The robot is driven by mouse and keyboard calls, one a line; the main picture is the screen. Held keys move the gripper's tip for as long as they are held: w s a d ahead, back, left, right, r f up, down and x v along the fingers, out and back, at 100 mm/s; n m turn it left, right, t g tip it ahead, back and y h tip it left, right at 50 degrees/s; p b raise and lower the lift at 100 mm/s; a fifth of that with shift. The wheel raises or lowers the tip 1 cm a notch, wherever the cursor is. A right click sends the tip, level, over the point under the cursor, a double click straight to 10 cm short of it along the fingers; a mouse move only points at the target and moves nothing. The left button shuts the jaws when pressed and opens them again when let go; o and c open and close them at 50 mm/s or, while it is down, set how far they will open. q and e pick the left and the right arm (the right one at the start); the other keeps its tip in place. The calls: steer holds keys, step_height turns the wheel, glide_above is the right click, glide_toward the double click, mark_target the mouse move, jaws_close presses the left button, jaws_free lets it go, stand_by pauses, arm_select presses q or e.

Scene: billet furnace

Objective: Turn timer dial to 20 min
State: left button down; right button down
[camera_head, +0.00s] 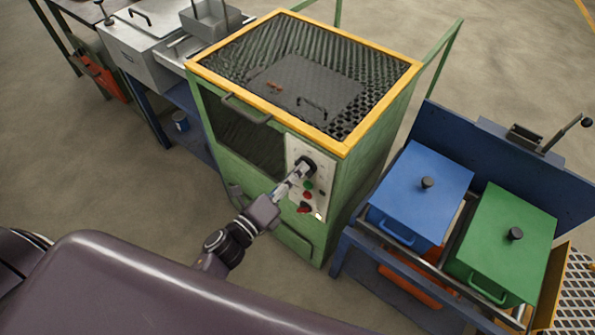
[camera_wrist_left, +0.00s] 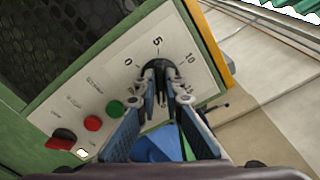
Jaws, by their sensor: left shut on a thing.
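The timer dial (camera_head: 308,163) is a black round knob on the pale control panel (camera_head: 293,152) of the green furnace. In the left wrist view the dial (camera_wrist_left: 157,68) shows beyond my fingers, with the marks 0, 5 and 10 around it and a partly hidden 15 at the right. My left gripper (camera_head: 301,171) is at the panel, its fingers shut on the dial; they also show in the left wrist view (camera_wrist_left: 160,88). The 20 mark and the dial's pointer cannot be made out. My right gripper is not in view.
Below the dial are a green button (camera_wrist_left: 115,107), a red button (camera_wrist_left: 92,123) and a red switch (camera_wrist_left: 62,138). The furnace (camera_head: 345,185) has a yellow-edged top. Blue (camera_head: 420,195) and green (camera_head: 505,240) lidded boxes stand on a rack at the right. Open floor lies left.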

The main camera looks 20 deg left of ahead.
arm_select(q)
steer(key=c, duration=2)
jaws_free()
steer(key=shift+c, duration=0.2)
steer(key=v, duration=1.2)
steer(key=s+a+f+n+g+y, duration=0.1)
steer(key=s+f+n+g+y, duration=0.3)
steer(key=f, duration=0.7)
steer(key=s+a+f+n+g+h, duration=0.1)
steer(key=s+f+n, duration=0.1)
steer(key=f+n, duration=0.65)
steer(key=s+a+f+n+g+y, duration=0.1)
steer(key=s+f+n+g+y, duration=0.15)
steer(key=f, duration=0.95)
steer(key=s+f+n+g, duration=0.4)
steer(key=s+f, duration=0.3)
steer(key=s, duration=0.4)
steer(key=s+f+n+g, duration=0.4)
steer(key=s+f+n, duration=0.2)
steer(key=s, duration=0.6)
step_height(320, 180, down, 2)
steer(key=shift+a+f+n+y, duration=0.2)
steer(key=shift+a+n+y, duration=0.2)
steer(key=shift+a, duration=0.1)
